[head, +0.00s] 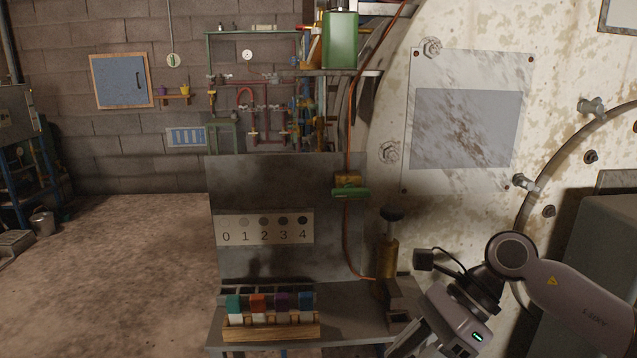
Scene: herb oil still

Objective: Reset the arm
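My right arm comes in from the lower right, bent in front of the big pale tank. Its gripper (424,340) points down and left at the bottom edge, just right of the metal bench. The picture's edge cuts it off, so I cannot see its fingertips or whether it holds anything. My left arm and gripper are not in view.
The metal bench (230,337) carries a wooden rack (271,332) with several coloured-top vials and a brass cylinder (388,262) with a black knob. A 0–4 scale panel (264,230) stands behind. The rusty tank (390,90) fills the right.

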